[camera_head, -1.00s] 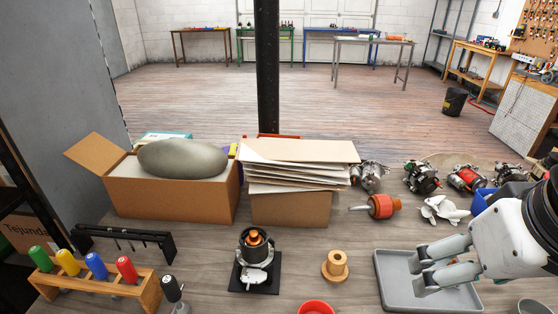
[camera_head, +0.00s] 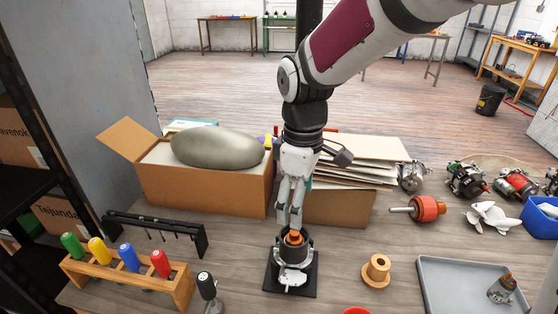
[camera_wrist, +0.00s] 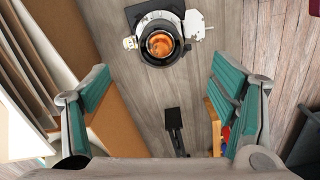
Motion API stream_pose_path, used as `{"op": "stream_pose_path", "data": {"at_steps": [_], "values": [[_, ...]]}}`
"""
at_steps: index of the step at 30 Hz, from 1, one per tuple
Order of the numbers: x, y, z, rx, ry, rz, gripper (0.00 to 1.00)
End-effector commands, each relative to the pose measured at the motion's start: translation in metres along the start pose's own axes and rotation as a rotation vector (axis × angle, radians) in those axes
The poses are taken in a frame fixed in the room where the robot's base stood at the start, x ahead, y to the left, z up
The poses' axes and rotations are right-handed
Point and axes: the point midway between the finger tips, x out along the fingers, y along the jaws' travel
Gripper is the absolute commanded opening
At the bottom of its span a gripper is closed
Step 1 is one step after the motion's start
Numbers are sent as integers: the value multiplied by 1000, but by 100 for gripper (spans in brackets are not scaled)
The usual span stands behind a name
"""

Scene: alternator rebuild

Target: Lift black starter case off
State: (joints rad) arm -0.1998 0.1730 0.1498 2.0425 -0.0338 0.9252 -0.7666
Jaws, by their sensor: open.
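The black starter case (camera_head: 307,247) stands upright on a black square base (camera_head: 304,284), with an orange-copper core inside and a silver bracket in front. In the wrist view the case shows from above as a dark ring (camera_wrist: 181,49) around the copper core, near the top edge. The case appears beyond the fingertips, and I see no contact.
A cardboard box with a grey sack (camera_head: 216,146) and a box of stacked sheets (camera_head: 368,163) stand behind. A screwdriver rack (camera_head: 128,277) is left. A tan spool (camera_head: 376,270), an orange rotor (camera_head: 426,208) and a grey tray (camera_head: 440,290) holding a small part lie right.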

Motion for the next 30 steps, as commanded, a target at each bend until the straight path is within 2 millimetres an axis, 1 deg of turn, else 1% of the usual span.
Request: {"op": "stream_pose_path", "data": {"at_steps": [5,7,21,27,30], "values": [[12,0,-2,-12,-3,-5,79],[21,0,-2,-11,-4,-6,79],[104,-1,-1,-9,-4,-7,79],[129,0,-1,-8,-2,-5,79],[136,0,-1,-9,-2,-5,79]]}}
